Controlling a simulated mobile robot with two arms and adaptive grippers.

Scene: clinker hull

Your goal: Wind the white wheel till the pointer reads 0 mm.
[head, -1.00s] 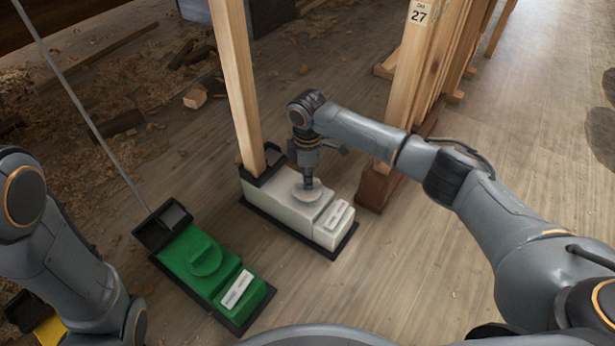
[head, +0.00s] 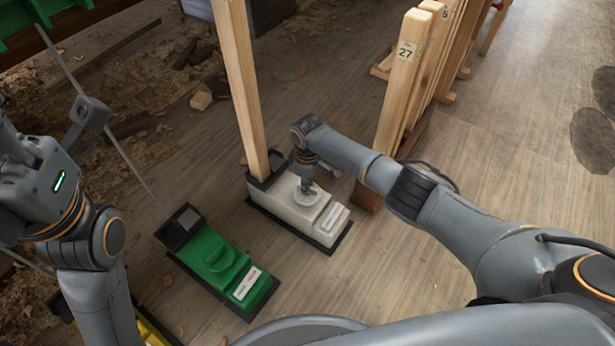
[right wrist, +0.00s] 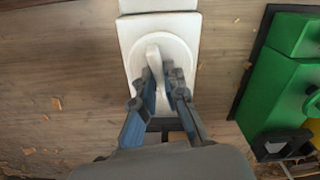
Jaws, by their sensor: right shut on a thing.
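The white wheel (head: 307,196) is a round disc with a raised grip bar, on top of a white jack-like block (head: 280,200). In the right wrist view the wheel (right wrist: 182,50) faces me, with its bar (right wrist: 153,58) between my fingers. My right gripper (head: 307,186) is shut on this bar from above; its blue-grey fingers show in the right wrist view (right wrist: 162,84). A pale label (head: 332,217) is on the block's end, but no pointer or scale can be read. My left gripper (head: 42,168) is at the left edge, away from the wheel; its fingers are not clear.
A wooden post (head: 240,85) rises from the white block's far end. A green block (head: 215,262) with its own wheel stands to the left, and part of a yellow one (head: 150,332) shows below. Numbered timber uprights (head: 400,75) stand close on the right.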

